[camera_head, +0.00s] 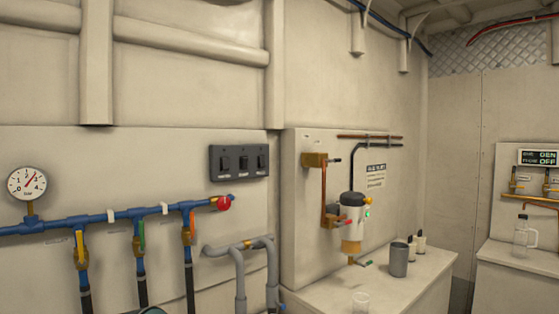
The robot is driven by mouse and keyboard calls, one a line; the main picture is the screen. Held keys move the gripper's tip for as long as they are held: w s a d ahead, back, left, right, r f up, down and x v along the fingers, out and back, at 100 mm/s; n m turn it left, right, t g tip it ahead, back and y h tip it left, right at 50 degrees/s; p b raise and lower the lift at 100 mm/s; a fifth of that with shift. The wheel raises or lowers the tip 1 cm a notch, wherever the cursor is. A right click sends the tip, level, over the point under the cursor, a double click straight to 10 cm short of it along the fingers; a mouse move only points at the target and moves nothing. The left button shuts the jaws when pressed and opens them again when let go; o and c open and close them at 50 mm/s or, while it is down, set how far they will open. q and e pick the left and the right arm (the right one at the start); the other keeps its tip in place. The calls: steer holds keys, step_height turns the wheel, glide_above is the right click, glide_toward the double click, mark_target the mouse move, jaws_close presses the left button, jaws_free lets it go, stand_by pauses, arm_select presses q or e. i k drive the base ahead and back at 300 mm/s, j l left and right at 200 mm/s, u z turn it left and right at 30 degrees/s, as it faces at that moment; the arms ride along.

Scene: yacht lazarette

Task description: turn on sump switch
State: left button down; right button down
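A dark grey switch panel (238,176) is mounted on the cream wall board, above the right end of the blue pipe. It carries three black switches side by side: a left switch (226,163), a middle switch (244,163) and a right switch (261,161). Small labels sit below them but are too small to read, so I cannot tell which is the sump switch. I cannot tell which way each switch is set.
Below the panel runs a blue pipe (125,215) with a red knob (224,203), coloured valve handles and a pressure gauge (27,184). Right of it, a filter unit (352,222) hangs above a counter (400,284) holding a grey cup (398,260). The space before the panel looks clear.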

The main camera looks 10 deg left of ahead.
mark_target(245, 160)
steer(key=i+l+z, duration=0.15)
steer(key=i+l, duration=0.2)
steer(key=i+l+z, duration=0.1)
steer(key=i+l, duration=0.2)
steer(key=i, duration=0.25)
